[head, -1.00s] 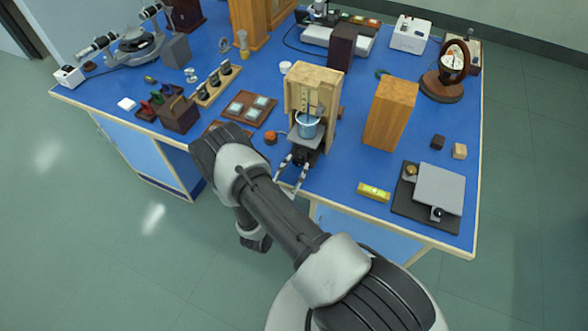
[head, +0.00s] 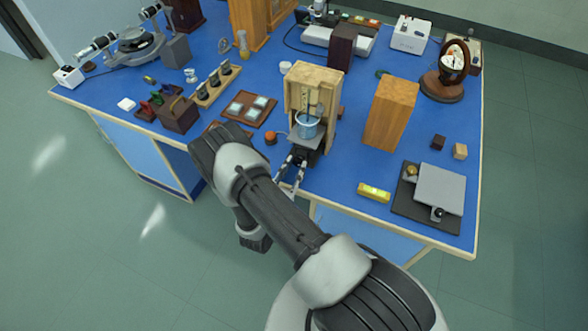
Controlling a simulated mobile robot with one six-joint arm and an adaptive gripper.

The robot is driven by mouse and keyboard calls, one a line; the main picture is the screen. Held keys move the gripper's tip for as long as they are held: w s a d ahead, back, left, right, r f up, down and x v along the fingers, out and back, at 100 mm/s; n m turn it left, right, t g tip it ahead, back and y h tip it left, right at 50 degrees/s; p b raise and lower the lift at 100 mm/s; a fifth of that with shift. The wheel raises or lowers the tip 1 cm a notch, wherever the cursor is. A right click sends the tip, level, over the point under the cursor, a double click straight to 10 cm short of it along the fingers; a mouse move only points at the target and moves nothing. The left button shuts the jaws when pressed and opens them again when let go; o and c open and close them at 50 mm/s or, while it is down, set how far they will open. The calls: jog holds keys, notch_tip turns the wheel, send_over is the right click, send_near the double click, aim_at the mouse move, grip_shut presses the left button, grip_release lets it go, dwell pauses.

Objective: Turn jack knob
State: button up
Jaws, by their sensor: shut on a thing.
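The beaker is at the open front of a wooden frame (head: 329,79). The jack's dark knob (head: 299,157) faces the front edge of the bench. My gripper (head: 296,162) reaches in over that edge from below and is shut on the knob. The fingers partly cover the knob, so its exact angle is hard to tell.
A tray with pale squares (head: 249,109) lies to the left.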

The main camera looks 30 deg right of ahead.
jog(key=n, duration=0.3)
jog(key=o, duration=0.8)
jog(key=v, duration=1.2)
